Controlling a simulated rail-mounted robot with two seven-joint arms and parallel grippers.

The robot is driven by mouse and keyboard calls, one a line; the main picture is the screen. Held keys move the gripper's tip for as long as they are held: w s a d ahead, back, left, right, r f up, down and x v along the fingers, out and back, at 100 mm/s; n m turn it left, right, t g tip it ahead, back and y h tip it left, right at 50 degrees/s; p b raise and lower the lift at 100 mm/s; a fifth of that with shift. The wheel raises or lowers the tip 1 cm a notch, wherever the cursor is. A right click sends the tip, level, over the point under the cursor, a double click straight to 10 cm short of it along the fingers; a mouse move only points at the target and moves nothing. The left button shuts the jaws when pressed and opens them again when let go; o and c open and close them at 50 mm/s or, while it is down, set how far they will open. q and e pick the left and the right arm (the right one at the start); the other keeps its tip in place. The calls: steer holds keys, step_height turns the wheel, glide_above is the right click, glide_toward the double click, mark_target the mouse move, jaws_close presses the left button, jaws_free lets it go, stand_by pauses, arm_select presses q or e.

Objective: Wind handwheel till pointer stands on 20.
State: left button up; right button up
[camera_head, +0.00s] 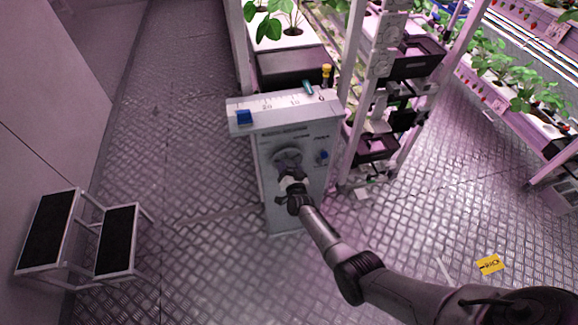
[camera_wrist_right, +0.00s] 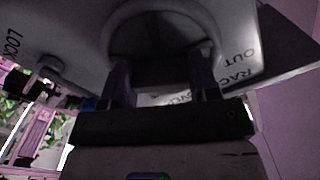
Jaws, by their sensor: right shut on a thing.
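The handwheel (camera_head: 287,157) is a dark grey wheel on the front of a pale grey cabinet (camera_head: 262,160). My right gripper (camera_head: 290,177) is at its lower part and shut on it. In the right wrist view, the two fingers of my right gripper (camera_wrist_right: 160,85) are at the lower part of the round handwheel (camera_wrist_right: 160,12). A scale (camera_head: 281,103) on the cabinet top reads 20, 10 and 0 from left to right. A small teal piece (camera_head: 308,88) stands behind the scale between 10 and 0. I cannot tell for sure that it is the pointer. My left gripper is out of view.
A blue block (camera_head: 244,117) sits at the scale's left end. A blue knob (camera_head: 323,157) is right of the wheel, and a yellow-topped post (camera_head: 326,76) stands behind. A step stool (camera_head: 115,240) is at left, plant racks at right. The floor in front is mostly clear.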

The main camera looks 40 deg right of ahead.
steer(key=shift+n, duration=1.5)
steer(key=o, duration=0.9)
steer(key=shift+s+p, duration=0.1)
steer(key=shift+p, duration=0.2)
